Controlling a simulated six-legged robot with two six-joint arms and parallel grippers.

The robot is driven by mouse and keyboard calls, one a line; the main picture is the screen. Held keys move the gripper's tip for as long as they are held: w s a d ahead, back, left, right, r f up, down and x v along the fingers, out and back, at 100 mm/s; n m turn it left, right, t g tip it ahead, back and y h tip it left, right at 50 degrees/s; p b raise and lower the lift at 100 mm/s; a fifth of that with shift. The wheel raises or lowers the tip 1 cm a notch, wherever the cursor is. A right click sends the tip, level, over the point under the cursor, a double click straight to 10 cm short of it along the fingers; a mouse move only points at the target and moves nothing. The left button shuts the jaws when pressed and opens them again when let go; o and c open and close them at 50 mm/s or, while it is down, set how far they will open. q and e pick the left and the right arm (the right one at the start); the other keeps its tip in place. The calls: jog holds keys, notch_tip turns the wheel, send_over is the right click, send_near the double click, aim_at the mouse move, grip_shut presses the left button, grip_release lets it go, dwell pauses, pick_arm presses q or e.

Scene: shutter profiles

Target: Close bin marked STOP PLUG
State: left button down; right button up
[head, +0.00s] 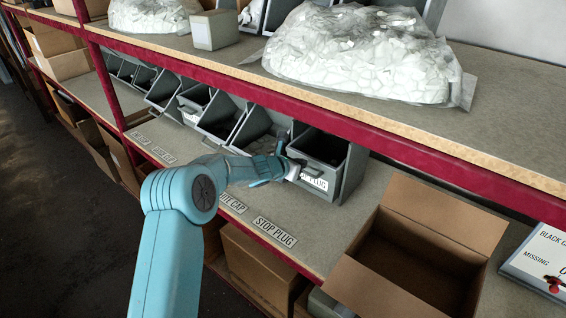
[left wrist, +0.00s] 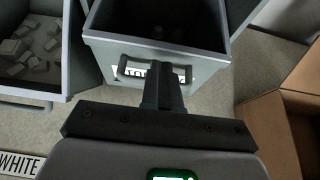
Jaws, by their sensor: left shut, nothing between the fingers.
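The grey STOP PLUG bin (head: 334,187) is on the lower shelf, pulled out past its neighbour, its dark inside showing from above. Its white label (head: 313,181) is partly covered by my gripper. The bin front also shows in the left wrist view (left wrist: 213,72), with a grey handle (left wrist: 122,68) across the label. My left gripper (head: 291,172) is shut and empty at the bin's front; in the left wrist view its fingertips (left wrist: 166,72) overlap the label by the handle. I cannot tell whether they touch. My right gripper is not in view.
A STOP PLUG strip (head: 274,231) marks the shelf edge. An open neighbouring bin (left wrist: 32,58) holds pale pieces. An open cardboard box (head: 470,225) stands right of the bin. The upper shelf edge (head: 420,152) runs above, with a bag of white pieces (head: 360,55) on it.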

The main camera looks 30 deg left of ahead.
pick_arm(q)
jog(key=s+r+b, duration=0.1)
jog(key=s+r, duration=0.6)
jog(key=shift+a, duration=0.35)
jog(key=shift+s, duration=0.15)
